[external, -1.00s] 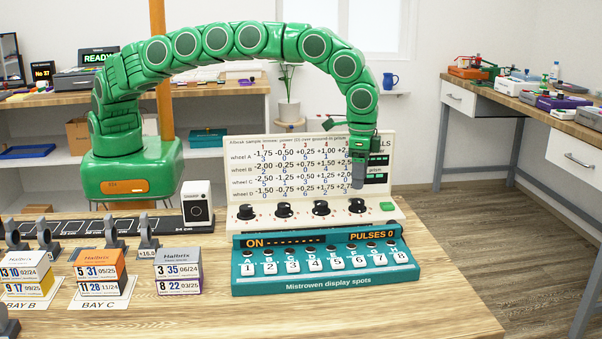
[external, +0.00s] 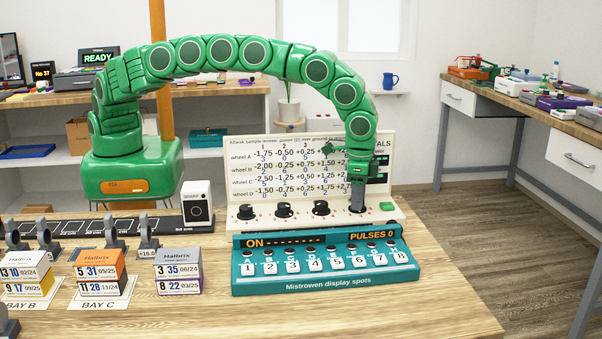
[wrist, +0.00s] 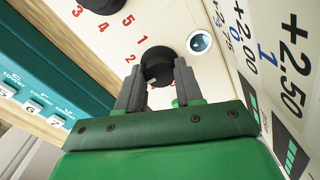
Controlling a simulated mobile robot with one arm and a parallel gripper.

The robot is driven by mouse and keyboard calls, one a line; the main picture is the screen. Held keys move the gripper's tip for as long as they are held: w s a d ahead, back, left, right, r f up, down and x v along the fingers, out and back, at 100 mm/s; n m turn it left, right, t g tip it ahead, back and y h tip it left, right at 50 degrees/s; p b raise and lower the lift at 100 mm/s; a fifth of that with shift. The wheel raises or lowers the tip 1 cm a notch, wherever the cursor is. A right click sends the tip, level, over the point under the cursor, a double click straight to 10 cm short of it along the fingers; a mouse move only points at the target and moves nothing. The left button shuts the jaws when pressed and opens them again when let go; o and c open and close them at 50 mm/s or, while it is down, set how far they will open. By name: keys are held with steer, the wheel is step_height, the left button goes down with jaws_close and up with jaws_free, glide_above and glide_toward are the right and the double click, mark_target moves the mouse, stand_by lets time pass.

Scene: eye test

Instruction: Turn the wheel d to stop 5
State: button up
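Several black wheels stand in a row on the cream panel (external: 390,150). The rightmost one, which I take as wheel d, is mostly hidden behind my gripper (external: 357,208) in the external view. In the wrist view this black wheel (wrist: 157,58) sits at the fingertips of my gripper (wrist: 159,72), with a grey finger on each side. I cannot tell whether the fingers press on it. Red numbers 1 and 2 show beside it; other marks and its pointer are hidden. The other wheels (external: 246,212), (external: 284,210) and (external: 321,207) stand to the left.
A teal box (external: 325,265) with numbered keys stands in front of the panel and reads "ON" and "PULSES 0". Stacked boxes (external: 178,270) stand left. The wooden table (external: 440,300) is clear at front right.

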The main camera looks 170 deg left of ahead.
steer(key=c, duration=0.4)
steer(key=shift+n, duration=0.3)
steer(key=n, duration=0.2)
steer(key=shift+n, duration=0.4)
steer(key=n, duration=0.2)
steer(key=shift+n, duration=0.4)
steer(key=shift+r+n, duration=0.1)
steer(key=shift+n, duration=0.8)
steer(key=n, duration=0.9)
steer(key=shift+n, duration=0.3)
